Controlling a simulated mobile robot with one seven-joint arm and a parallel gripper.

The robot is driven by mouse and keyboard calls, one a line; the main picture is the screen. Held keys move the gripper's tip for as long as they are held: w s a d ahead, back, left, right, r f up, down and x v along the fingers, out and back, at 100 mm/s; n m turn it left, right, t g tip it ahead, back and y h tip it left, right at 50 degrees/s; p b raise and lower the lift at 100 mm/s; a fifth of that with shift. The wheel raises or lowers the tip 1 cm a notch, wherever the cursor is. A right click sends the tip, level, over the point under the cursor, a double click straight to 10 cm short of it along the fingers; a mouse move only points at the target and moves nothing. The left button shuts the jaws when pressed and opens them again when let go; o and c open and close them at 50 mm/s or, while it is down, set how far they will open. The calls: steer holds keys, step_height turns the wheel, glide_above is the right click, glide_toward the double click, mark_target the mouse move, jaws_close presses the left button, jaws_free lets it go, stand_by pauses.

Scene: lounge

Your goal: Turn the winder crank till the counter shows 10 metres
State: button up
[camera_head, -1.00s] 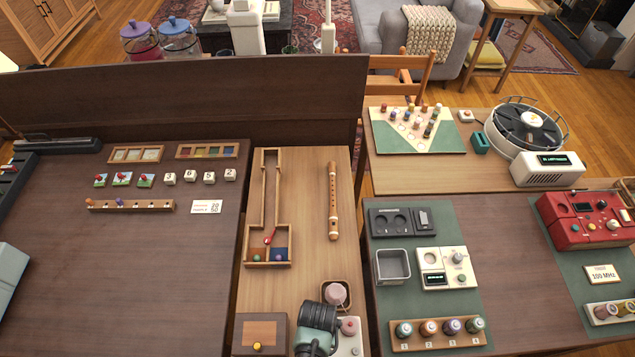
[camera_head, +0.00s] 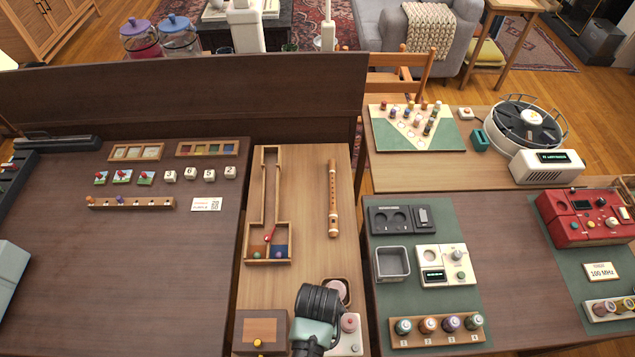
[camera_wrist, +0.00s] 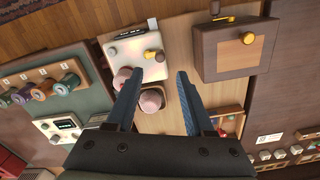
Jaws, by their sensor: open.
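The winder is a white box (camera_wrist: 140,52) in the wrist view, with a pink spool (camera_wrist: 122,78) at one corner. A short crank with a yellow knob (camera_wrist: 149,54) lies on its top. A dark counter strip (camera_wrist: 132,32) shows along its edge, too small to read. In the head view the white winder (camera_head: 350,343) is partly hidden behind my arm. My gripper (camera_wrist: 161,72) is open and empty; its two blue-grey fingers point toward the area beside the winder, apart from the crank knob. In the head view its fingertips are hidden.
A pink ball (camera_wrist: 151,100) in a small wooden tray lies between the fingers in the wrist view. A brown box (camera_wrist: 225,50) with yellow knobs stands beside the winder. A flute (camera_head: 333,198) and a wooden ball track (camera_head: 268,200) lie farther back. Bare wood (camera_head: 310,235) is free between them.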

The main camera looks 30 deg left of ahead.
steer(key=shift+r, duration=2.65)
